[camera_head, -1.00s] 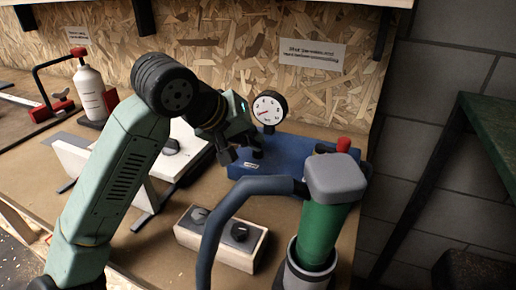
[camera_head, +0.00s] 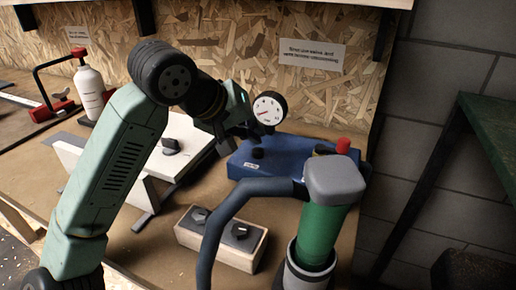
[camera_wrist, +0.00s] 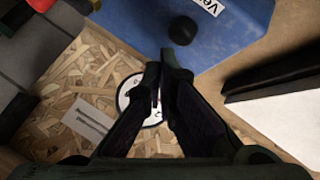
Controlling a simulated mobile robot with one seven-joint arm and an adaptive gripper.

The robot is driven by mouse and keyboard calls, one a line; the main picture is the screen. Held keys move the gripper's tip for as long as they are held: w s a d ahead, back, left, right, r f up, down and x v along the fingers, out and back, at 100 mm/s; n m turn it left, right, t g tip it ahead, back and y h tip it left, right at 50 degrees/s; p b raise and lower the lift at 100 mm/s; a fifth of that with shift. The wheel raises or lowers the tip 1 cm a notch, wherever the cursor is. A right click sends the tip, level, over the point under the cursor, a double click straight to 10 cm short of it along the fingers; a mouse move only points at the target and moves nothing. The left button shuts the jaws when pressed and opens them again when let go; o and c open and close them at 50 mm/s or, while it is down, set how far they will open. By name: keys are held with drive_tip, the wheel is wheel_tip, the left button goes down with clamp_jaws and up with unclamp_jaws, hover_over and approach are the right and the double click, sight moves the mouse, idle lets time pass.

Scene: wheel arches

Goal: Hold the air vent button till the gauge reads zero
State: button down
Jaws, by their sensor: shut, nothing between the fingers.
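The blue box (camera_head: 286,162) lies on the bench with a white label. The black vent button (camera_head: 257,153) stands up on it next to the label. In the wrist view the button (camera_wrist: 183,30) is just beyond my fingertips, and part of the label reads "Ve". The round white gauge (camera_head: 267,109) rises behind the box. Its red needle points to the lower left, but its numbers are too small to read. My gripper (camera_head: 246,133) is shut and empty, above the button and apart from it. In the wrist view my fingers partly cover the gauge (camera_wrist: 125,92).
A green pump cylinder (camera_head: 322,230) with a grey cap and curved hose stands right of centre in front. A red knob (camera_head: 343,146) is at the box's right. A wooden block (camera_head: 222,240) with two dark knobs lies in front; a white stand (camera_head: 177,150) is left.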

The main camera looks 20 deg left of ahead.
sight(254, 149)
drive_tip(key=shift+r+p, duration=1.05)
drive_tip(key=shift+r, duration=1.45)
